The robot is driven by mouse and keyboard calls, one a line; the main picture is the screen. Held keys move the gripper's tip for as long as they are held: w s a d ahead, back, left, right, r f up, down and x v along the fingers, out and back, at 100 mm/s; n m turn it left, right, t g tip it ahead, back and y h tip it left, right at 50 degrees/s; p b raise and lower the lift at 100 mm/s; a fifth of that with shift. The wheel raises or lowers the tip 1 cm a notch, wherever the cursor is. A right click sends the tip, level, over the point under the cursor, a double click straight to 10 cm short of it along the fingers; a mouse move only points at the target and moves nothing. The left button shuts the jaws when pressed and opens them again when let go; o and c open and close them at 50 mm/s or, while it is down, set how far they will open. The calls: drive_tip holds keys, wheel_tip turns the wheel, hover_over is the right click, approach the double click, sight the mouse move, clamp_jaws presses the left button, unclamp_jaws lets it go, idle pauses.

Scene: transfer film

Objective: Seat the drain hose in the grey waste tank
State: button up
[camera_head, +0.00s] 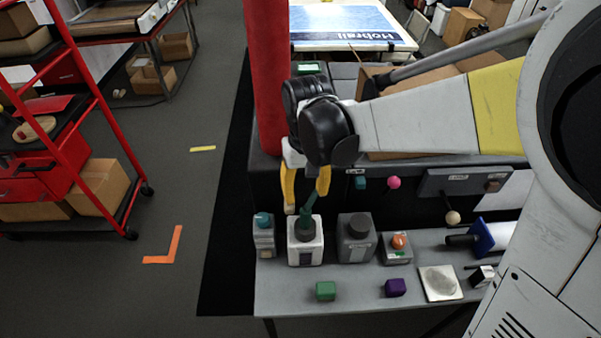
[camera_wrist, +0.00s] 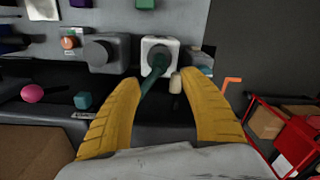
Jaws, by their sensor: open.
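The dark green drain hose (camera_head: 307,205) stands up, tilted, from the dark opening on top of a white tank (camera_head: 305,254). In the wrist view the hose (camera_wrist: 154,72) leans out of the white tank (camera_wrist: 173,44) into the space between my yellow fingers. My gripper (camera_head: 306,200) is open, pointing down above the white tank, with the hose's upper end near its right finger. Contact cannot be told. The grey waste tank (camera_head: 357,250) stands just right of the white one, with a dark round top; in the wrist view it (camera_wrist: 124,57) is left.
A small grey box with a teal top (camera_head: 264,240) stands left of the white tank. An orange button box (camera_head: 397,249) stands right of the grey tank. Green (camera_head: 326,291) and purple (camera_head: 395,288) cubes lie in front. A red post (camera_head: 268,80) rises behind, close to my gripper.

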sight(306, 210)
wheel_tip(306, 210, down, 4)
drive_tip(key=shift+w+r, duration=0.1)
wheel_tip(306, 210, down, 5)
drive_tip(key=shift+f+b, duration=0.15)
drive_tip(key=shift+b, duration=0.6)
drive_tip(key=shift+s, duration=0.2)
clamp_jaws()
